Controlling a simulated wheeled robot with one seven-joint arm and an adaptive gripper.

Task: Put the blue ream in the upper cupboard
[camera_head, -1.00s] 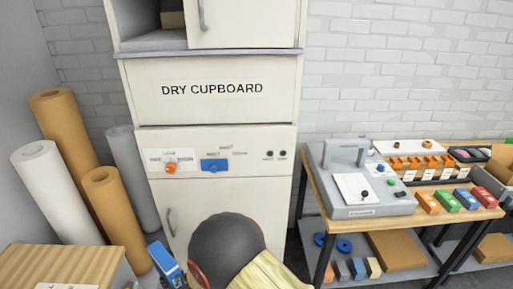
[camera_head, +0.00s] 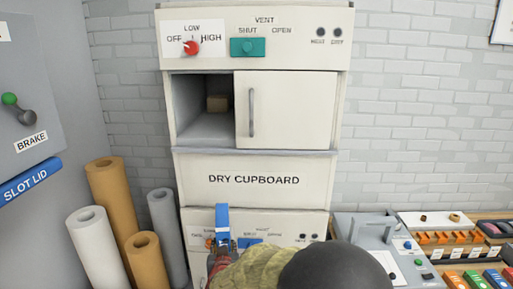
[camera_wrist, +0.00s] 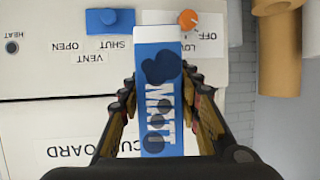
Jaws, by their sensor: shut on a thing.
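My gripper (camera_wrist: 163,105) is shut on the blue ream (camera_wrist: 155,140), a blue and white pack with large lettering, between its two fingers. In the head view the ream (camera_head: 222,222) stands upright in front of the lower control panel, below the DRY CUPBOARD sign. My gripper (camera_head: 222,243) is partly hidden there by my arm. The upper cupboard (camera_head: 188,108) is above the sign. Its left half is open, and a door (camera_head: 290,110) with a vertical handle covers the right half.
Paper rolls (camera_head: 110,195) stand on the floor at the left. A grey wall box (camera_head: 25,90) with a BRAKE lever is at far left. A bench with a grey device (camera_head: 370,235) and coloured boxes (camera_head: 475,279) is at the right. Space before the opening looks clear.

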